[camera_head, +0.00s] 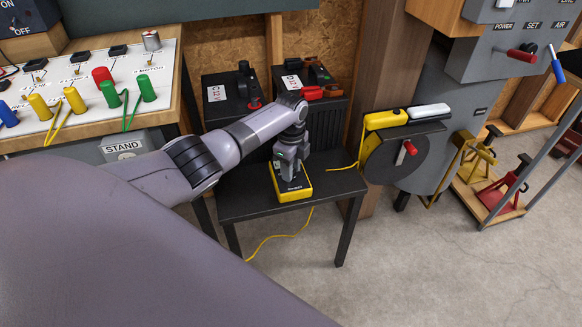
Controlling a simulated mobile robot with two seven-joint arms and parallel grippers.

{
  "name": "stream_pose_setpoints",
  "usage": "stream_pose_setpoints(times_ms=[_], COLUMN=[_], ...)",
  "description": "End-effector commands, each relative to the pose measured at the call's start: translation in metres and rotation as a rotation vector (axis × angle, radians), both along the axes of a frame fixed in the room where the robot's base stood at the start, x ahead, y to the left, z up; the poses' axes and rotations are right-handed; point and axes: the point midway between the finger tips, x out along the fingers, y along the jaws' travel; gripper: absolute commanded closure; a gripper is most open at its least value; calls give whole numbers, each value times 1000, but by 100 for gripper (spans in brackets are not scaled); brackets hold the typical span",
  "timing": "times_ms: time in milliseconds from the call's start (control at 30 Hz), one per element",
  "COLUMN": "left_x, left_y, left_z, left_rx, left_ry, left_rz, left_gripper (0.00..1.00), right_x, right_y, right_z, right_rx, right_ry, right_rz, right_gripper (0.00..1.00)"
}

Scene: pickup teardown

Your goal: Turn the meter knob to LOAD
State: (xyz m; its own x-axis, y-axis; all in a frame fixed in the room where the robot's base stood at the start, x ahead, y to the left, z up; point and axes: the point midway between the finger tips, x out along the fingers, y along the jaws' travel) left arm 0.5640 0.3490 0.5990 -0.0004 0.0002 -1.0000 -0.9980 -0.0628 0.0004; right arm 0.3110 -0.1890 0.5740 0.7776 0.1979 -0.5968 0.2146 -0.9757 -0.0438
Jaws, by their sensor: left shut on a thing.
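A yellow meter (294,190) with a dark face stands on a small black table (245,205) in the middle of the view. My left gripper (289,172) points down at the top of the meter and is shut on its knob. The gripper hides the knob and most of the face, so I cannot read the setting or the LOAD mark. My right gripper is not in view.
Dark battery-like boxes (222,112) stand behind my left arm. A yellow lead (275,238) hangs from the table. A reel with a red handle (408,150) is to the right. A white panel (70,75) with coloured plugs is at left. The floor (420,270) in front is clear.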

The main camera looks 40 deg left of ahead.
Motion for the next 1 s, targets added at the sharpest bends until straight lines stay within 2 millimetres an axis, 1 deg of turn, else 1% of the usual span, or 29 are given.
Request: stream_pose_setpoints(times_ms=[267,300,333,367,667,767,1000], left_x=[1,1,1,1,0,1,1], left_y=[-1,-1,-1,-1,0,0,0], left_z=[1,1,1,1,2,12,52], left_rx=[-2,-2,-2,-2,-1,-1,-1], left_ry=[-1,-2,-1,-1,-1,-3,-3], left_rz=[-1,-1,-1,-1,0,0,-1], left_gripper=[97,56,47,40,40,40,40], right_x=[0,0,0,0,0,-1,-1], right_y=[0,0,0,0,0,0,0], right_z=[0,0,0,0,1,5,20], right_rx=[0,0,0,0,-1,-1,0], right_ry=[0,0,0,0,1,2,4], right_rz=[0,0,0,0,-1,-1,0], right_gripper=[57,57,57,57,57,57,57])
